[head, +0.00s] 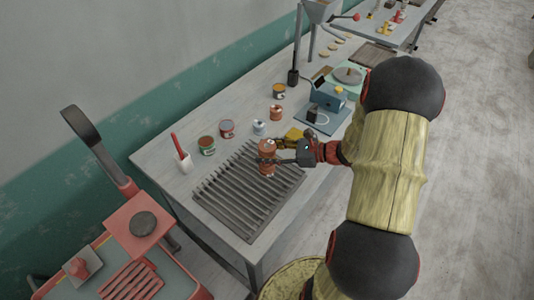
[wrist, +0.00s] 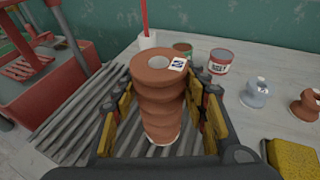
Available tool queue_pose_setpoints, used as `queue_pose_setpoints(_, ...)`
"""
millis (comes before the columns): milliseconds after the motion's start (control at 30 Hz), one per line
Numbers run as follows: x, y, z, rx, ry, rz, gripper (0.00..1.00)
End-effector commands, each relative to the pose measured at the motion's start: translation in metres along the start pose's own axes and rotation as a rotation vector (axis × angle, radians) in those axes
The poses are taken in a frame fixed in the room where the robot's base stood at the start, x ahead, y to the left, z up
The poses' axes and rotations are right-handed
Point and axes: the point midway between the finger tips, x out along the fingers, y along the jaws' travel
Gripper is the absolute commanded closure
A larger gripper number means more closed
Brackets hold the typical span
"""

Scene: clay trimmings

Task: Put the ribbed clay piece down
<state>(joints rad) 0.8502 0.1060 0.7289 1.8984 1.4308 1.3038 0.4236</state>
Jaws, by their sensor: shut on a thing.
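The ribbed clay piece (wrist: 158,98) is a terracotta-brown stack of rounded rings with a hole in its top and a small white label. It stands upright between the fingers of my gripper (wrist: 163,115), which is shut on it. In the head view the clay piece (head: 267,158) and my gripper (head: 272,155) are over the slatted grey rack (head: 235,205). I cannot tell whether its base touches the slats. The fingers hide part of its sides.
A white pot with a red handle (head: 182,158) stands left. A yellow block (head: 293,134) lies near my gripper. The rack's front left is clear.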

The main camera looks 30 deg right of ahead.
Motion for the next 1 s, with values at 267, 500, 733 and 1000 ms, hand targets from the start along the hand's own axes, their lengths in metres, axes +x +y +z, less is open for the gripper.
queue_pose_setpoints(267,0.0000,-0.0005,0.0003,-0.002,-0.001,0.000,1.00)
queue_pose_setpoints(500,0.0004,0.0000,-0.0014,-0.001,0.000,0.000,0.46)
queue_pose_setpoints(733,0.0004,0.0000,-0.0014,0.000,0.000,0.000,0.38)
queue_pose_setpoints(1000,-0.0007,0.0000,0.0021,-0.001,0.000,0.000,0.38)
